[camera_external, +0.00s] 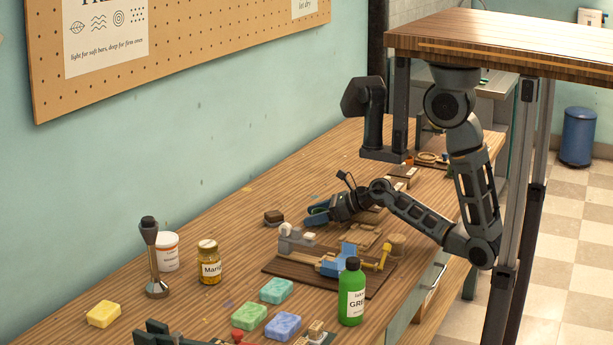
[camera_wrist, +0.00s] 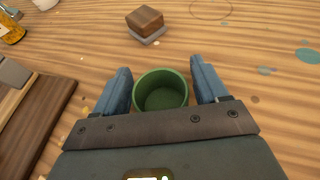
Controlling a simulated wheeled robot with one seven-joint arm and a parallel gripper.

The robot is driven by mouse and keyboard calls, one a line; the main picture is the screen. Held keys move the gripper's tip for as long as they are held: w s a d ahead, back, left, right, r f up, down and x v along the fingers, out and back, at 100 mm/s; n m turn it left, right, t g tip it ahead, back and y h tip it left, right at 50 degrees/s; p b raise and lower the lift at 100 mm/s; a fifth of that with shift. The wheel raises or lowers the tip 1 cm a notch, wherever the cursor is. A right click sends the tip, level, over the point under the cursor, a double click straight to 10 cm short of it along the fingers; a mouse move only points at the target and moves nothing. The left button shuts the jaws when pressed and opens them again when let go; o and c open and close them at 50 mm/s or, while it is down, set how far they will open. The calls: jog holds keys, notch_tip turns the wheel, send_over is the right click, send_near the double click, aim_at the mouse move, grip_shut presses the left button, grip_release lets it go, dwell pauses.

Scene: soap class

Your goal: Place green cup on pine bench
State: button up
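The green cup (camera_wrist: 162,97) stands upright on the wood-grained bench top (camera_wrist: 240,50) in the wrist view, seen from above, and looks empty. My gripper (camera_wrist: 160,66) is open, with one blue finger on each side of the cup and a thin gap at each side. The palm hides the cup's near edge. In the external view my gripper (camera_external: 316,215) is low over the bench (camera_external: 225,215), near the wall side; I cannot clearly make out the cup there.
A brown block on a grey base (camera_wrist: 146,24) lies just beyond the cup. A dark board (camera_external: 280,265) with a blue and yellow tool is close by. A green bottle (camera_external: 352,290), a labelled jar (camera_external: 209,262) and several soap bars (camera_external: 277,290) stand nearer the camera.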

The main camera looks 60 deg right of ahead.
jog(key=shift+o, duration=0.8)
jog(key=shift+s+r, duration=0.1)
jog(key=shift+r, duration=0.1)
jog(key=shift+v, duration=1.2)
notch_tip(320, 180, up, 7)
jog(key=p, duration=0.1)
jog(key=shift+s, duration=0.15)
jog(key=shift+d+r, duration=0.1)
